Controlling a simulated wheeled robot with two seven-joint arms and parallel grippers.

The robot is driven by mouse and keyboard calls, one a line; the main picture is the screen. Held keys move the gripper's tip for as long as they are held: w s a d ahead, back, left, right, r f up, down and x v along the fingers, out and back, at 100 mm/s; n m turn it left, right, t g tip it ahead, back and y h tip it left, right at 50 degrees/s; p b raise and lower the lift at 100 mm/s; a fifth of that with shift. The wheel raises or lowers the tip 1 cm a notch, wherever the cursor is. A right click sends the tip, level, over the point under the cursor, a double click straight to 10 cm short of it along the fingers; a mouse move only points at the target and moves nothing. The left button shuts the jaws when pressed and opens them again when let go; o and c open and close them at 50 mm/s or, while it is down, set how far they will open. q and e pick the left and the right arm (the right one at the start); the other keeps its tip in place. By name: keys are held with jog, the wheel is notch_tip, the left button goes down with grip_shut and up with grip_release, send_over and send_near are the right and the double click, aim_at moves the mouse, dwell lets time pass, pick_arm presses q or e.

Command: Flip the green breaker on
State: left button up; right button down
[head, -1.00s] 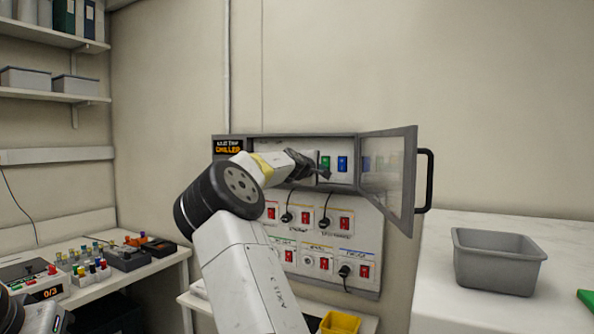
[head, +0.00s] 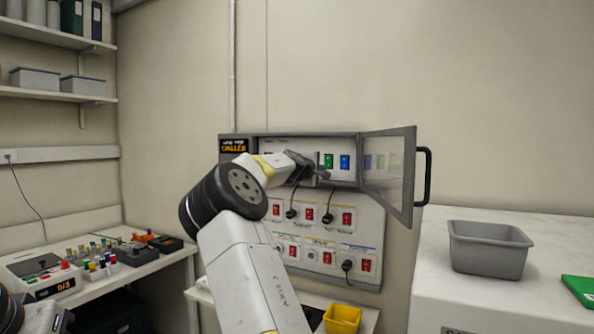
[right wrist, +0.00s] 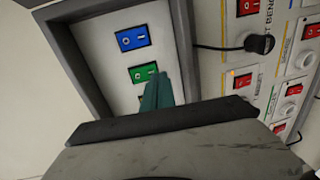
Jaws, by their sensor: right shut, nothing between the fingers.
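The green breaker (head: 328,161) is a small green rocker in the open panel box (head: 290,150), just left of the blue breaker (head: 345,162). In the right wrist view the green breaker (right wrist: 143,72) sits below the blue breaker (right wrist: 132,38). My right gripper (head: 323,175) is shut and empty, its tip just below the green breaker in the head view. In the right wrist view its teal fingertip (right wrist: 157,92) is close to the green breaker's edge; I cannot tell if they touch. Another breaker is partly hidden behind the finger.
The panel's clear door (head: 387,175) stands open to the right with a black handle. Below are several red switches (head: 311,214) and plugged cables. A grey bin (head: 490,250) stands on the right counter, a yellow bin (head: 342,320) below the panel.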

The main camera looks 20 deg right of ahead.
jog(key=f+v, duration=0.2)
jog(key=v, duration=0.8)
jog(key=shift+f, duration=0.15)
jog(key=shift+s, duration=0.1)
